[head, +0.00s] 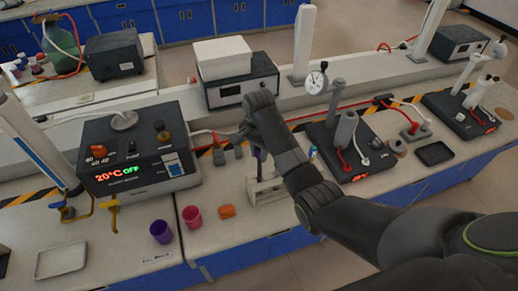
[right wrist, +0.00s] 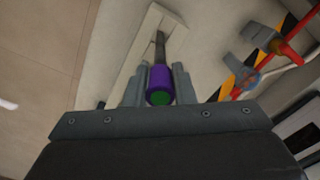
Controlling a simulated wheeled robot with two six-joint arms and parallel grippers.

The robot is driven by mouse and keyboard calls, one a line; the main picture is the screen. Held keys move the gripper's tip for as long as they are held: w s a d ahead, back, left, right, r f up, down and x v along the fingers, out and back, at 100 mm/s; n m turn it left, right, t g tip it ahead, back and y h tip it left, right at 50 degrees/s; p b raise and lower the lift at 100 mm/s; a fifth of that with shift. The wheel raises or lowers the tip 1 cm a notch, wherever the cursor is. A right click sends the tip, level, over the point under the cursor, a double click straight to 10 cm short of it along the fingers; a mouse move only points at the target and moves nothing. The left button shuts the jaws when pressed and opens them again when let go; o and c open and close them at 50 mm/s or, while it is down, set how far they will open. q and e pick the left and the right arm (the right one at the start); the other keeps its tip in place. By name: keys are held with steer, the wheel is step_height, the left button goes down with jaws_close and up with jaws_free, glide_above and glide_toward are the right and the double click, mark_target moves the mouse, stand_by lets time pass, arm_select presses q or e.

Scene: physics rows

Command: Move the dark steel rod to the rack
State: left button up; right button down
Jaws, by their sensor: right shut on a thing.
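The dark steel rod (right wrist: 160,46) shows in the right wrist view, with a purple sleeve (right wrist: 160,77) and a green end nearest the camera. My right gripper (right wrist: 159,84) is shut on it at the purple sleeve. The rack (right wrist: 147,27), a pale narrow stand, lies beyond the rod's far end. I cannot tell whether the rod is in a hole or just above it. My left gripper is out of view.
A heater box (head: 140,160) stands farther left. A stirrer with a clamp (head: 345,150) is at right. A white tray (head: 61,260) lies front left.

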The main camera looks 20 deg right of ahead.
mark_target(259, 166)
steer(key=shift+f, duration=0.65)
steer(key=shift+f, duration=1.5)
steer(key=shift+f+b, duration=0.9)
steer(key=shift+f, duration=0.3)
steer(key=c, duration=1.1)
jaws_free()
steer(key=shift+c, duration=0.2)
steer(key=shift+o, duration=0.4)
steer(key=o, duration=0.3)
steer(key=shift+o, duration=0.2)
